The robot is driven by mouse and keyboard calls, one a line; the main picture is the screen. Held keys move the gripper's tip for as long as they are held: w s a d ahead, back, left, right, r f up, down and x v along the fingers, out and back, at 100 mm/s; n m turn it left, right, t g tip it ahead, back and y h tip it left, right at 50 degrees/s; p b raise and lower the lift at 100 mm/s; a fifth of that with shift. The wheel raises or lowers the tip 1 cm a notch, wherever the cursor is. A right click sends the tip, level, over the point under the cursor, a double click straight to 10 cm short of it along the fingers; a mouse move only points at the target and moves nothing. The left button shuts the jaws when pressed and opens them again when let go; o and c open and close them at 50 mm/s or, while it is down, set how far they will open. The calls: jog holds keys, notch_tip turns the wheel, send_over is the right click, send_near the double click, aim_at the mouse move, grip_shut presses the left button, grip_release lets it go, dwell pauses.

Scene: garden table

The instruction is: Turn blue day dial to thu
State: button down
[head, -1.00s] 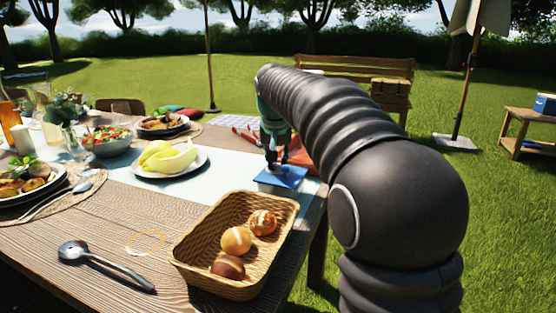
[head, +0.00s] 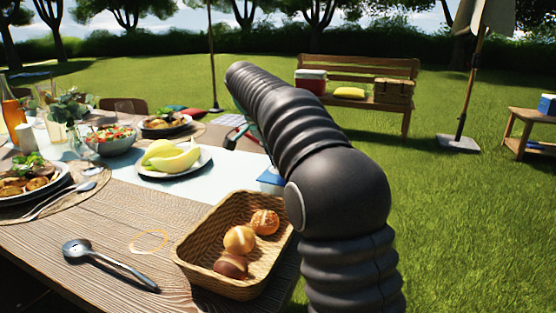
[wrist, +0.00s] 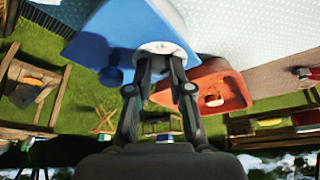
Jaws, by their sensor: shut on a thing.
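The blue day dial box (wrist: 105,32) has a sloped face and a pale round dial (wrist: 160,47) near its edge in the wrist view. My gripper (wrist: 160,66) is shut on the middle of that dial, and its fingers hide part of it. I cannot read the day marks or the pointer. In the head view only a corner of the blue box (head: 270,177) shows beside my arm, which hides the fingertips. An orange-red box (wrist: 228,88) with a small pale knob (wrist: 212,99) stands close beside the blue one.
A bread basket (head: 205,268) stands in front of the blue box at the table's right edge. A plate of bananas (head: 150,172) is to the left. A ladle (head: 110,262) lies at the front left. Open lawn lies to the right of the table.

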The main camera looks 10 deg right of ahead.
jog(key=m+g, duration=0.1)
jog(key=m, duration=0.3)
jog(key=m+g, duration=0.1)
jog(key=m, duration=0.1)
jog(key=shift+w+g, duration=0.3)
jog(key=shift+m, duration=0.4)
jog(key=c, duration=1)
grip_release()
jog(key=shift+c, duration=0.2)
